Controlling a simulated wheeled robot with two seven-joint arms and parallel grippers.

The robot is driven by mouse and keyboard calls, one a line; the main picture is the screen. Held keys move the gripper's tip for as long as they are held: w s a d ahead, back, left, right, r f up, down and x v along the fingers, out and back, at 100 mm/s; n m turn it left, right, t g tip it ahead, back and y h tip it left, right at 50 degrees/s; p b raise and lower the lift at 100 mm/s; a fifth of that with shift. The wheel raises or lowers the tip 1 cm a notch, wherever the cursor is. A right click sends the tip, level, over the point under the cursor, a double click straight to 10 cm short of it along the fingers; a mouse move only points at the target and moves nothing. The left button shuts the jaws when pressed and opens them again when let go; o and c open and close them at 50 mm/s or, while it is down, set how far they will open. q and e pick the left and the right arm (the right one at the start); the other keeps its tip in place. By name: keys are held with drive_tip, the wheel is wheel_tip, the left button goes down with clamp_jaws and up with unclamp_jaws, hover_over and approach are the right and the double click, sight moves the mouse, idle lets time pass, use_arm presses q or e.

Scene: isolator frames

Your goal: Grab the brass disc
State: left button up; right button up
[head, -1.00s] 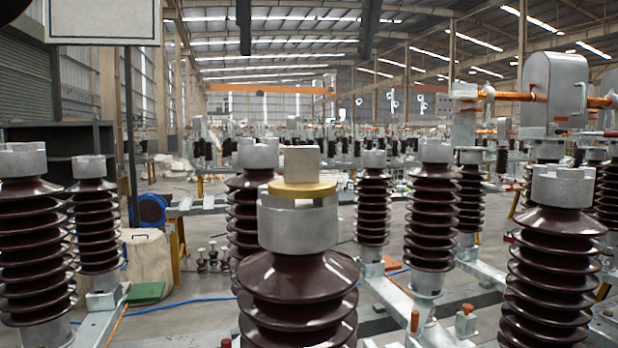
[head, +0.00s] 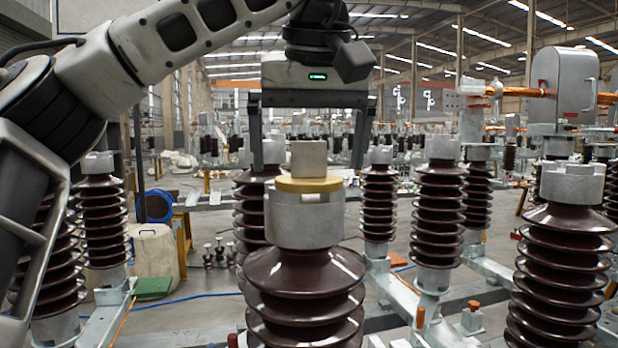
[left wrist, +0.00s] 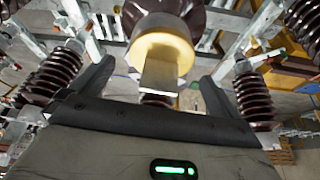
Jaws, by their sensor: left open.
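The brass disc (head: 308,185) lies flat on the grey metal cap (head: 305,218) of the central brown insulator (head: 305,300). A grey block (head: 308,159) stands upright on top of the disc. My left gripper (head: 310,165) is open and points down, with one finger on each side of the block in the head view; neither finger appears to touch it. In the left wrist view the disc (left wrist: 162,48) and the block (left wrist: 160,72) show beyond the gripper's body, between the open fingers. My right gripper is not in view.
Brown ribbed insulators stand around the central one, including one at right (head: 560,260) and one at left (head: 100,220). A copper bar and grey housing (head: 562,85) are at upper right. A blue hose lies on the floor.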

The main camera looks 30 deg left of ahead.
use_arm(q)
drive_tip(key=shift+x, duration=0.9)
drive_tip(key=c, duration=1.2)
drive_tip(key=shift+r, duration=0.1)
drive_tip(key=c, duration=0.3)
drive_tip(key=shift+r, duration=0.1)
